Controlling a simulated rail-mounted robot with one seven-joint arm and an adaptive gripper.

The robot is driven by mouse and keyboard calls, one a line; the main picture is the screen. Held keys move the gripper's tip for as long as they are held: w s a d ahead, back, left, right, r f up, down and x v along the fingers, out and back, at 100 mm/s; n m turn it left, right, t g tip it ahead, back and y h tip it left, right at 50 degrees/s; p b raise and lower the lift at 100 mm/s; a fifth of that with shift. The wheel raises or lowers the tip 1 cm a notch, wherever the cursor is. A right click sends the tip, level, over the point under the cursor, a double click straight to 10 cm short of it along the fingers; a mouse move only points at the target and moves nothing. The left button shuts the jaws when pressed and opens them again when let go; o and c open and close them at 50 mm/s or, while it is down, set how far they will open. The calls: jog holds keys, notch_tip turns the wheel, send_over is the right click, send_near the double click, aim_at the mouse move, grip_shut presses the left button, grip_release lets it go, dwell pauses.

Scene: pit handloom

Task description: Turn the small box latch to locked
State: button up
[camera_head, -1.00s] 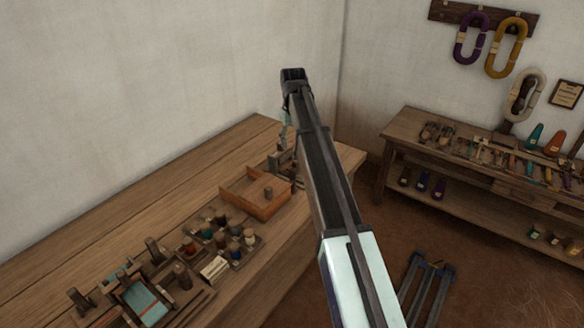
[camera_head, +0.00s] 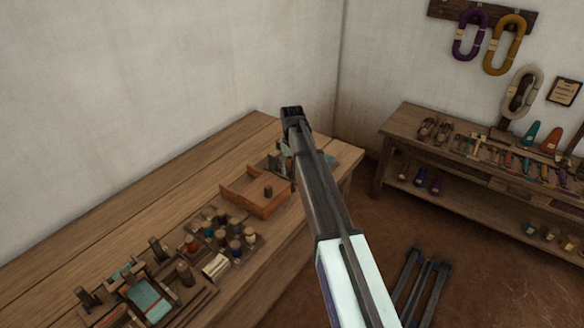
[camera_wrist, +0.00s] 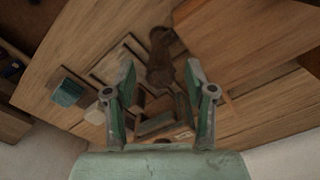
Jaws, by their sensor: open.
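My gripper (camera_wrist: 158,82) is open, with its two green fingers apart in the wrist view. Between and beyond the fingertips are a dark wooden knobbed piece (camera_wrist: 160,58) and small wooden frame-like parts (camera_wrist: 165,118) on the bench. I cannot tell which of these is the small box latch, how it is turned, or whether a finger touches it. In the head view my gripper is mostly hidden behind my arm, low over the bench's far right end, just beyond the open wooden tray.
The open orange-brown tray (camera_head: 228,194) with a peg inside stands on the bench (camera_head: 150,205). Several spools (camera_head: 235,247) and a small loom-like frame (camera_head: 148,302) are nearer. A teal block (camera_wrist: 68,92) lies left of my fingers. The bench's back strip is clear.

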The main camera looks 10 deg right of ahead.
grip_shut()
jog(key=shift+n, duration=0.4)
jog(key=n+b, duration=0.1)
jog(key=n, duration=0.2)
jog(key=shift+n, duration=0.3)
jog(key=n, duration=0.4)
jog(key=shift+n+b, duration=0.3)
jog(key=shift+b, duration=0.1)
jog(key=n, duration=0.4)
jog(key=shift+b, duration=0.3)
jog(key=shift+n, duration=2.5)
